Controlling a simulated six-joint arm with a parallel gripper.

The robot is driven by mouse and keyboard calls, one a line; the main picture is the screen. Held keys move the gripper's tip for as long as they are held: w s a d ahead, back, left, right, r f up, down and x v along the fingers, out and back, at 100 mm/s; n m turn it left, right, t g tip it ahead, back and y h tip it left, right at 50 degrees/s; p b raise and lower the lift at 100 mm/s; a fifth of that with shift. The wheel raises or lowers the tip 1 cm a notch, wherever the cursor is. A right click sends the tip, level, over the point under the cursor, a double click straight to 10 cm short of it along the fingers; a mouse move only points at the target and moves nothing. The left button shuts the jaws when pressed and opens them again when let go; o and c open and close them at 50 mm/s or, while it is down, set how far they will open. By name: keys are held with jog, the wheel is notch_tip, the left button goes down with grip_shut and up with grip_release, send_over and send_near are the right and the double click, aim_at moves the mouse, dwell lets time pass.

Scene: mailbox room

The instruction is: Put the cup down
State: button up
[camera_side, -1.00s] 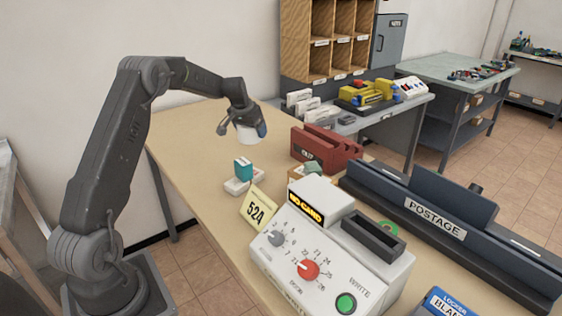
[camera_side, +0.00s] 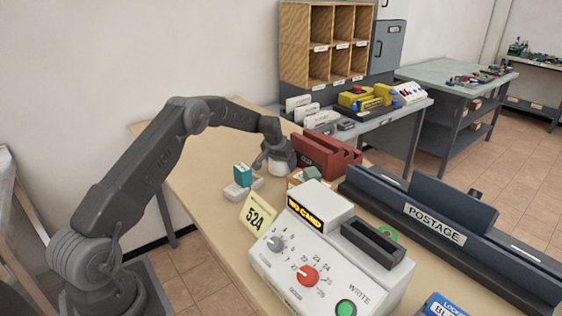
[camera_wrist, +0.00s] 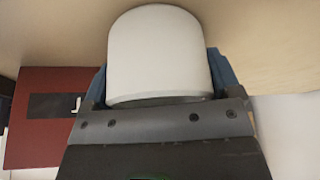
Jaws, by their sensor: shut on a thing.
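A white cup (camera_wrist: 158,55) fills the middle of the wrist view, with my gripper (camera_wrist: 158,85) shut on it and blue finger pads on both sides. In the side view my gripper (camera_side: 277,160) is low over the tan table (camera_side: 205,165), and the white cup (camera_side: 282,168) shows beneath it. The cup is at or very near the table top. I cannot tell whether its base touches the wood.
A dark red slotted holder (camera_side: 325,155) stands close to the right of the cup. A teal block on a white base (camera_side: 243,180) is to the left.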

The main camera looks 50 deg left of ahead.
jog(key=shift+f, duration=0.15)
jog(key=o, duration=0.7)
jog(key=shift+o, duration=0.2)
